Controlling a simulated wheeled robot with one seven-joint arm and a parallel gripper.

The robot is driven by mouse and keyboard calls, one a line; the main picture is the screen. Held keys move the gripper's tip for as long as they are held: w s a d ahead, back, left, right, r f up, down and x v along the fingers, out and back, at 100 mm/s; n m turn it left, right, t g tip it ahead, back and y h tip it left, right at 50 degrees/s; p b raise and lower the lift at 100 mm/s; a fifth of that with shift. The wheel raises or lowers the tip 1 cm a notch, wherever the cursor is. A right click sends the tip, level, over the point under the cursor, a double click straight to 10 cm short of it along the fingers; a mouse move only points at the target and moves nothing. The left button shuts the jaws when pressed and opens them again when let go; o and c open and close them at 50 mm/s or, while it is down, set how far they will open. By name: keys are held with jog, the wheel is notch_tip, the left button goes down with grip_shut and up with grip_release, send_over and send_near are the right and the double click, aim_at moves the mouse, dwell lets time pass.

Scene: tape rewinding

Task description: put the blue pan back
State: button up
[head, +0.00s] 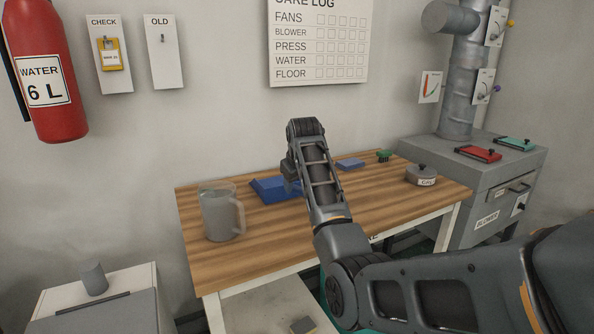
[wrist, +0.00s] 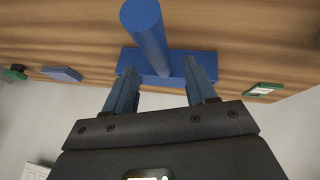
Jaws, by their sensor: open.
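The blue pan (head: 268,190) lies on the wooden table, partly hidden behind my arm in the head view. In the wrist view a blue cylinder and a blue cross block (wrist: 147,40), apparently parts of the pan, fill the upper middle. My gripper (wrist: 161,72) is open, with its two fingers spread at the blue block. Whether the fingers touch it I cannot tell. In the head view my gripper (head: 292,170) is over the pan's right side, its fingers hidden.
A clear jug (head: 220,212) stands at the table's left front. A small blue block (head: 350,164), a green brush (head: 383,156) and a grey round tin (head: 421,176) are to the right. A grey cabinet (head: 480,180) adjoins the right end. The front middle is mostly bare.

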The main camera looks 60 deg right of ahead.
jog(key=v, duration=0.6)
jog(key=shift+a+r, duration=0.15)
jog(key=shift+r, duration=0.15)
jog(key=shift+s, duration=0.1)
jog(key=shift+c, duration=0.3)
dwell(0.9)
